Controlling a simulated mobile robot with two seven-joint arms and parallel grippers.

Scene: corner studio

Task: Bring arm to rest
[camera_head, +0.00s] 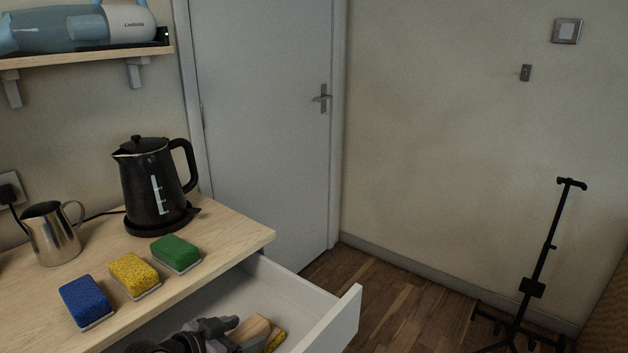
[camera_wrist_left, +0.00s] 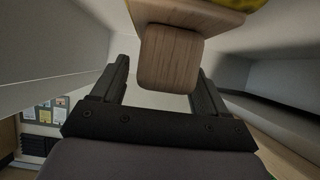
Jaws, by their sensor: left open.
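My left gripper (camera_head: 226,334) is at the bottom of the head view, low in the open white drawer (camera_head: 290,287). In the left wrist view its two dark fingers (camera_wrist_left: 163,85) stand apart, one on each side of a wooden block-like handle (camera_wrist_left: 171,58). I cannot tell whether they touch it. The wooden piece (camera_head: 252,329) also shows in the head view, with a yellow part (camera_head: 275,340) beside it. A yellow edge (camera_wrist_left: 238,5) shows at the top of the wrist view. My right gripper is not in view.
On the wooden counter (camera_head: 225,237) stand a black kettle (camera_head: 148,185), a steel jug (camera_head: 52,236) and blue (camera_head: 85,301), yellow (camera_head: 133,274) and green (camera_head: 176,252) sponges. A white door (camera_head: 265,120) is behind. A black stand (camera_head: 540,270) is at right. The floor (camera_head: 400,300) between is clear.

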